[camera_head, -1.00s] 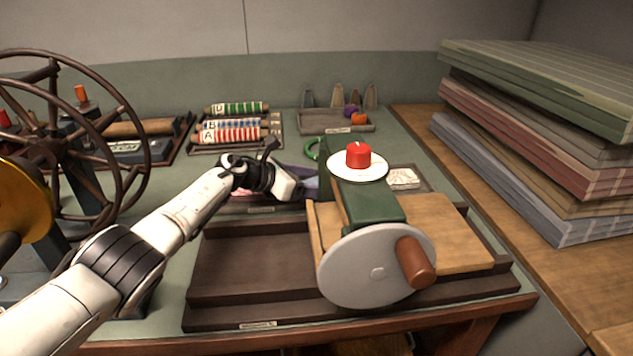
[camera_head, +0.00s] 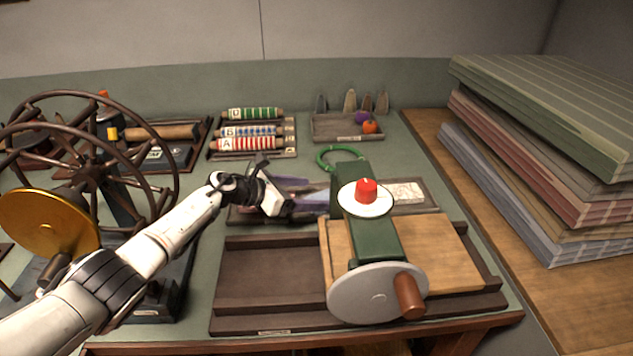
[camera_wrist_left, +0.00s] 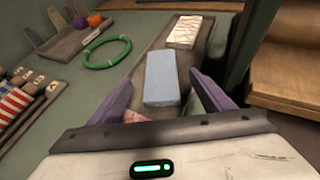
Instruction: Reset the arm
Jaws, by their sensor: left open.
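My left gripper (camera_head: 305,199) reaches in from the left over the table, just left of the green hand-cranked machine (camera_head: 375,240). In the left wrist view its two purple fingers (camera_wrist_left: 165,100) are spread apart with nothing clearly held between them. A light blue block (camera_wrist_left: 162,78) lies in the dark tray (camera_wrist_left: 147,62) below and ahead, appearing between the fingers. A pale patterned block (camera_wrist_left: 184,31) lies farther along that tray. Something pink shows partly by the left finger. My right gripper is not in view.
The machine has a red knob (camera_head: 366,190) on a white disc and a grey crank wheel (camera_head: 378,294). A spoked wheel (camera_head: 95,165) stands at left. Rolls of striped fabric (camera_head: 248,143) and a green ring (camera_head: 338,158) lie behind. Stacked fabric boards (camera_head: 540,120) fill the right.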

